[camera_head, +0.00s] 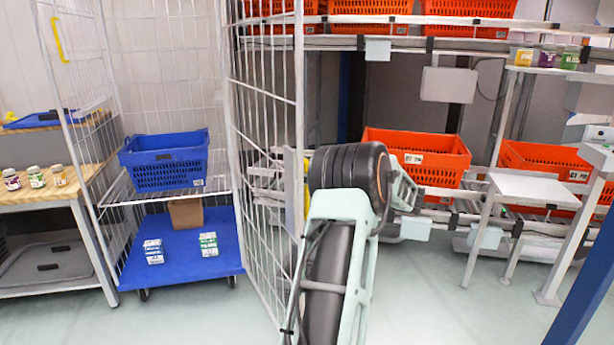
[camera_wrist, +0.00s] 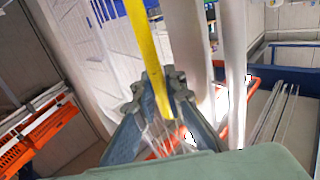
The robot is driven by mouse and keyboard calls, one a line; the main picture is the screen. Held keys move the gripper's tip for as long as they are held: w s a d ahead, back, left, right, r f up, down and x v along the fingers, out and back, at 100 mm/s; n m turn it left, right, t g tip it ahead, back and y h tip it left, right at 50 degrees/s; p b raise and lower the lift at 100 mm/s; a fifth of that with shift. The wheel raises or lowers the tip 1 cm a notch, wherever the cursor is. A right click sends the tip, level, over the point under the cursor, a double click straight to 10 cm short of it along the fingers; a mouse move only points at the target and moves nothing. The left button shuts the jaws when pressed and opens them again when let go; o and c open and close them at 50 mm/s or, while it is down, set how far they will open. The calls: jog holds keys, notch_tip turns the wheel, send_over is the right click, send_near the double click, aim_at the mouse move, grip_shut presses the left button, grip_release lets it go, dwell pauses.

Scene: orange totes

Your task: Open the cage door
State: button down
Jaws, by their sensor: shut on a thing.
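The cage (camera_head: 170,60) is a white wire roll cage at the left of the head view, and its front is open. Its right-hand door (camera_head: 265,130) angles forward and to the right. The left-hand panel (camera_head: 85,110) also angles forward and has a yellow handle (camera_head: 58,40). My gripper (camera_wrist: 158,92) is shut on the yellow door handle (camera_wrist: 146,45), which passes between the fingers in the wrist view. In the head view my arm mostly hides the gripper; a sliver of yellow shows beside it at the door's outer edge.
A blue basket (camera_head: 165,163) sits on the cage's wire shelf, above a blue base (camera_head: 185,265) with two cartons and a brown box. A table (camera_head: 50,200) with jars stands left. Orange totes (camera_head: 418,155) fill racks right. Floor at the front right is clear.

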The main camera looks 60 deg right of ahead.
jog(key=shift+w+a+r, duration=0.1)
jog(key=shift+w+r, duration=0.15)
jog(key=shift+r, duration=0.05)
jog(key=c, duration=2.1)
grip_release()
jog(key=shift+f, duration=0.1)
jog(key=shift+o, duration=0.6)
jog(key=shift+f, duration=0.1)
jog(key=shift+s, duration=0.15)
jog(key=s+d, duration=0.1)
jog(key=s, duration=1)
jog(key=shift+s, duration=0.4)
